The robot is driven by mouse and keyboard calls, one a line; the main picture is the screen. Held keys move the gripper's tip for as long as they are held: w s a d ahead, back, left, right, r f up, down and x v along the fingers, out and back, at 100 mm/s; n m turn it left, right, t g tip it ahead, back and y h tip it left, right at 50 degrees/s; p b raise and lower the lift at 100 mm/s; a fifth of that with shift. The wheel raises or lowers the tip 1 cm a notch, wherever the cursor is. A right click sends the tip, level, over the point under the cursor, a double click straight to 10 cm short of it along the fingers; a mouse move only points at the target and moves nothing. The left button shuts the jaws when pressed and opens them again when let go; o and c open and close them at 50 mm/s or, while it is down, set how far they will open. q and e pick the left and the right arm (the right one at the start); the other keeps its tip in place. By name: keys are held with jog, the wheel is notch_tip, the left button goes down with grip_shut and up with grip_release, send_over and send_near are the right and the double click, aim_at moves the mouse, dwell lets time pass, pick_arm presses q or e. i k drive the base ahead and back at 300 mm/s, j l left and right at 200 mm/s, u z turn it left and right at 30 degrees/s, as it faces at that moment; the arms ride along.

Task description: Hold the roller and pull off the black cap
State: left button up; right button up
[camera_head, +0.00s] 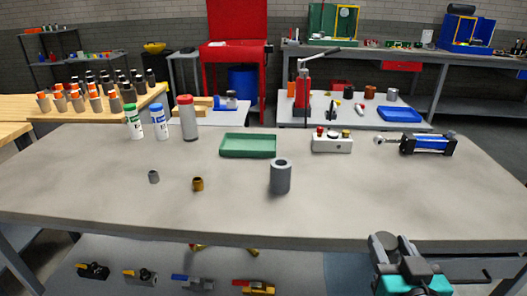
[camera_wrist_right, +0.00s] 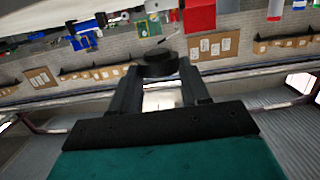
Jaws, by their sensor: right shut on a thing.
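A grey cylinder with a dark round opening in its top (camera_head: 280,178) stands upright on the table; it looks like the roller, though I cannot be sure. My right gripper (camera_head: 392,246) is low at the right, in front of the table's front edge and apart from the cylinder. In the right wrist view its fingertips (camera_wrist_right: 159,68) are shut on a dark round piece (camera_wrist_right: 159,60), which looks like the black cap. The piece is small and dark, so its detail is unclear. My left gripper is not in view.
The grey table (camera_head: 110,200) holds a small grey ring (camera_head: 154,177), a brass bushing (camera_head: 198,184), a green tray (camera_head: 248,145), a button box (camera_head: 332,142) and a blue cylinder unit (camera_head: 428,144). Bottles stand at the back left. The table's front right is clear.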

aim_at(281, 168)
jog(key=i+l+u, duration=0.1)
jog(key=u, duration=0.3)
jog(key=i+l+u, duration=0.15)
jog(key=u, duration=0.2)
jog(key=i+l+u, duration=0.1)
jog(key=l+u, duration=0.15)
jog(key=u, duration=0.15)
